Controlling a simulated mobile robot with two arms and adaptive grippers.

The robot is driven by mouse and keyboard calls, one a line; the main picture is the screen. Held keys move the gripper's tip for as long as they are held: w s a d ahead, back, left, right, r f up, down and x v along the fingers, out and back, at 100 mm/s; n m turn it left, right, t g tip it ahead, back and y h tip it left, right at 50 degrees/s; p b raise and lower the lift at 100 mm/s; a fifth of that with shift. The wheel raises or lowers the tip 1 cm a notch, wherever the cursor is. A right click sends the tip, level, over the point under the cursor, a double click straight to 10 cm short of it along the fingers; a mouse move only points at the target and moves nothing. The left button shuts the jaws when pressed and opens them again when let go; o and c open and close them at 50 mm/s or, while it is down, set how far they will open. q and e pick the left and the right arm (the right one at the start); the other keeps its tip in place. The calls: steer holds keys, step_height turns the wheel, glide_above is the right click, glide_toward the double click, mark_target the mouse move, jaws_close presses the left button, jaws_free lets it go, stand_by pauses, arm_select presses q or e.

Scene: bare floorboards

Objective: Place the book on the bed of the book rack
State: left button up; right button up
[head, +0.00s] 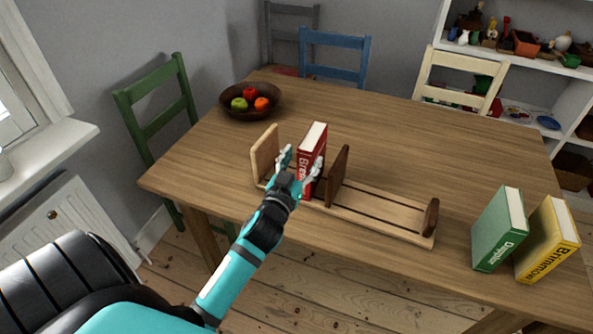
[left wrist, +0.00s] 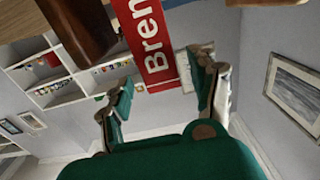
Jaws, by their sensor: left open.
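A red book (head: 312,142) stands upright at the left part of the wooden book rack, between its light end board (head: 264,155) and a dark brown divider (head: 338,176). The rack's slatted bed (head: 385,213) runs right to a small brown end piece (head: 431,217). My left gripper (head: 302,162) is open at the front of the book, one finger towards each side. In the left wrist view the red book (left wrist: 152,45) shows between and beyond the open fingers. The book's bottom edge is partly hidden by my gripper. My right gripper is not in view.
A green book (head: 498,230) and a yellow book (head: 548,240) stand upright at the table's right. A bowl of fruit (head: 232,108) sits behind the rack at left. Chairs surround the back. The table (head: 400,140) is clear behind the rack.

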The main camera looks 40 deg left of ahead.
arm_select(q)
steer(key=shift+v, duration=1.95)
